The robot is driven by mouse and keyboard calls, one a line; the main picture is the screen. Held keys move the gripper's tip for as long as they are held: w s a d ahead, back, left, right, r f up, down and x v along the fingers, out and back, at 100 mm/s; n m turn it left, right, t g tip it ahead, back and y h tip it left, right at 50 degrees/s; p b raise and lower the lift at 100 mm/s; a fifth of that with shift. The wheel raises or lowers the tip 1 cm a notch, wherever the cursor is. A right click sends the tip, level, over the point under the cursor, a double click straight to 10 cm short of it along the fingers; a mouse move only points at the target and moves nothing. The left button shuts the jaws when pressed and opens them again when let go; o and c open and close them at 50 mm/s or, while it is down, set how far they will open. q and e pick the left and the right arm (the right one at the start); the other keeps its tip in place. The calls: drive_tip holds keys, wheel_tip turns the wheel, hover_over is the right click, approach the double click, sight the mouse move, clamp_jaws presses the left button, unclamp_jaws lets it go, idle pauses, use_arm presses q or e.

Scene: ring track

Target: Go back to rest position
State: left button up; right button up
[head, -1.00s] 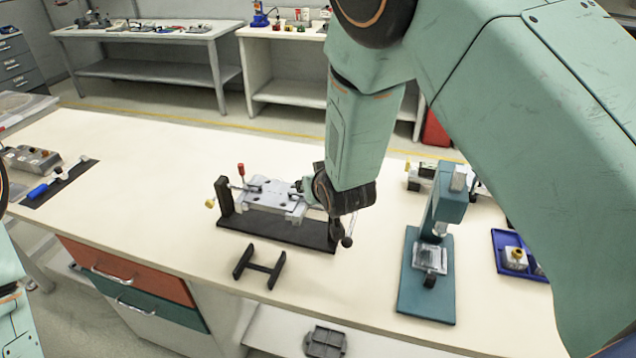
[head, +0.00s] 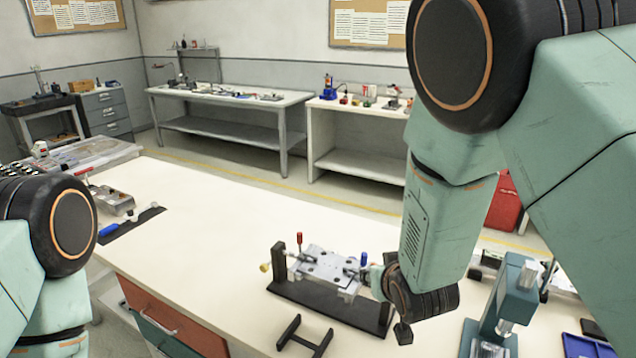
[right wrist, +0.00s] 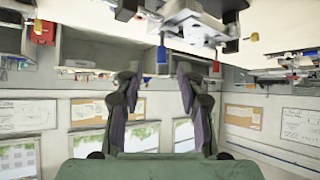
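My right arm reaches over the bench from the right. In the head view its wrist covers most of the right gripper, beside the right end of a metal clamping fixture (head: 328,268) on a black base. In the right wrist view the right gripper (right wrist: 158,80) has its two fingers apart with nothing between them. The fixture (right wrist: 192,12) shows at the top of that view. A blue handle (right wrist: 162,54) hangs just past the fingertips, apart from them. My left arm shows at the left edge of the head view; its gripper is out of frame.
A teal press (head: 510,300) stands right of the fixture, with a blue tray (head: 585,346) beyond it. A black H-shaped stand (head: 305,336) lies in front. Parts and a blue-handled tool (head: 108,230) lie at the left. The bench middle (head: 210,215) is clear.

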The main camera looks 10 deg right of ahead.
drive_tip(key=s+d+f+g, duration=0.3)
drive_tip(key=s+f, duration=0.7)
drive_tip(key=s, duration=0.1)
drive_tip(key=s+d+f+g, duration=0.1)
drive_tip(key=s+f+g, duration=0.35)
drive_tip(key=s, duration=0.95)
drive_tip(key=s+d+f+g, duration=0.1)
drive_tip(key=s+f+g, duration=0.35)
drive_tip(key=s, duration=0.95)
wheel_tip(320, 180, down, 16)
drive_tip(key=w+t+b, duration=0.1)
drive_tip(key=b, duration=1.4)
